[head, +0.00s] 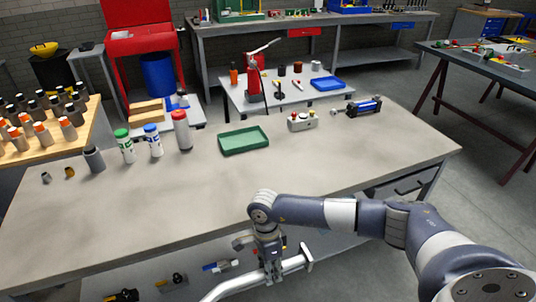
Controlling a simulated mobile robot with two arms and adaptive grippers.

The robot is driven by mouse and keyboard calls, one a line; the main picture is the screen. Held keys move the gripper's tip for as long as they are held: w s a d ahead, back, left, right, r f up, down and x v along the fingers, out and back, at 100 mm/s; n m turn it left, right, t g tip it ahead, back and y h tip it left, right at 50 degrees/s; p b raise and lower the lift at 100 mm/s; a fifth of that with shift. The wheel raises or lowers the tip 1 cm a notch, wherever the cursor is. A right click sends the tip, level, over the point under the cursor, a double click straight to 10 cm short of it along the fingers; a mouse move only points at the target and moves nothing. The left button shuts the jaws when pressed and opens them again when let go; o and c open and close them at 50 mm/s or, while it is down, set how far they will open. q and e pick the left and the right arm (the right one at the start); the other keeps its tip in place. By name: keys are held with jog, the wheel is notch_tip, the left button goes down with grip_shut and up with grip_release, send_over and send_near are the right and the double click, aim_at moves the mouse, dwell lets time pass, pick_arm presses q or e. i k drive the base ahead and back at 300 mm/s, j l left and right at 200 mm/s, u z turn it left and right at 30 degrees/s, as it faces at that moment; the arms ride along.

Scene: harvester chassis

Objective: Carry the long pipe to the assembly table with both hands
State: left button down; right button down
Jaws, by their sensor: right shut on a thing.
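The long pipe (238,285) is a pale, silvery tube low in the head view, in front of the table's near edge. It runs from the bottom edge of the picture up to the right and ends in a flat cross piece. My right gripper (272,270) is shut on the pipe near that end. The far part of the pipe is cut off by the bottom of the picture. The table (215,190) with a grey top lies just beyond the gripper. My left gripper is not in the picture.
On the table stand a green tray (244,140), several bottles including a red-grey one (181,130), a button box (302,121) and a blue cylinder (365,106). The table's front middle and right are clear. Small parts lie on a lower shelf (140,275).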

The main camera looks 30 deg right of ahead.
aim_at(352, 153)
jog(key=l, duration=1.9)
jog(key=k+l, duration=0.15)
jog(key=l, duration=1.75)
